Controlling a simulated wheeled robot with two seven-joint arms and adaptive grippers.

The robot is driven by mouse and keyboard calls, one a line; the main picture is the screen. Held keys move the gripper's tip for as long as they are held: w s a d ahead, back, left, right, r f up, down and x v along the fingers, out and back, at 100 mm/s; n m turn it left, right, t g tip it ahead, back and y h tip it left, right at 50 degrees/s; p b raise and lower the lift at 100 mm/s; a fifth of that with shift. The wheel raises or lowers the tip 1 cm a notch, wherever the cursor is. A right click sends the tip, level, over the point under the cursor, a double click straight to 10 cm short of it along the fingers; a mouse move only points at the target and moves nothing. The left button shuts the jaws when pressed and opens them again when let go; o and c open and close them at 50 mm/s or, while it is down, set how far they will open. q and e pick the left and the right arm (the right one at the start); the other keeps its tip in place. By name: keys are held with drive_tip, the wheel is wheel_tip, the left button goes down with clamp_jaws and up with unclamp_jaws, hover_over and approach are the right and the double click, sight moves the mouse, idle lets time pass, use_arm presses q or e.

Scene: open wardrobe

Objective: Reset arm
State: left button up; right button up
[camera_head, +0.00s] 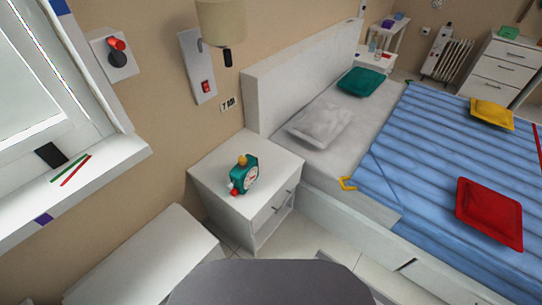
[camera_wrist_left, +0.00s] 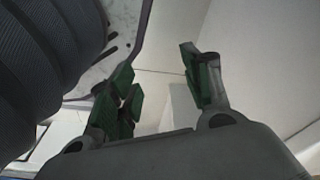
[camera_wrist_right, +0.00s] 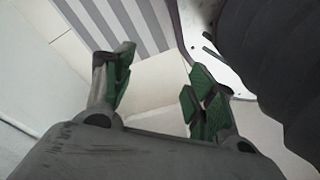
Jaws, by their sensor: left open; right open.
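My left gripper (camera_wrist_left: 160,85) shows in the left wrist view with its green-padded fingers spread apart and nothing between them. Pale floor and white surfaces lie beyond it. My right gripper (camera_wrist_right: 157,85) shows in the right wrist view, also with its fingers apart and empty, above pale floor tiles and a grey-striped surface (camera_wrist_right: 125,20). Neither gripper shows in the head view. Dark ribbed parts beside both grippers are mine.
The bed with a blue striped cover (camera_head: 425,150) fills the right side. A red pillow (camera_head: 489,213) lies on it. A window sill (camera_head: 100,165) and white bench-like surface (camera_head: 150,262) are at left.

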use_arm(q)
drive_tip(key=s+a+r+p, duration=0.1)
drive_tip(key=s+a+p, duration=0.1)
drive_tip(key=s+p, duration=0.5)
drive_tip(key=s+a+r+p, duration=0.2)
drive_tip(key=s+a+p, duration=0.1)
drive_tip(key=s+p, duration=0.5)
drive_tip(key=shift+s+g, duration=0.3)
drive_tip(key=shift+s, duration=0.1)
use_arm(e)
drive_tip(key=s+d+r, duration=0.1)
drive_tip(key=s+d, duration=0.1)
drive_tip(key=s, duration=0.6)
drive_tip(key=s+d+r, duration=0.2)
drive_tip(key=s+d, duration=0.1)
drive_tip(key=s, duration=0.4)
drive_tip(key=shift+s+g, duration=0.3)
drive_tip(key=shift+s, duration=0.1)
use_arm(q)
wheel_tip(320, 180, down, 4)
drive_tip(key=b, duration=0.5)
drive_tip(key=shift+f, duration=0.2)
use_arm(e)
wheel_tip(320, 180, down, 4)
drive_tip(key=shift+f, duration=0.2)
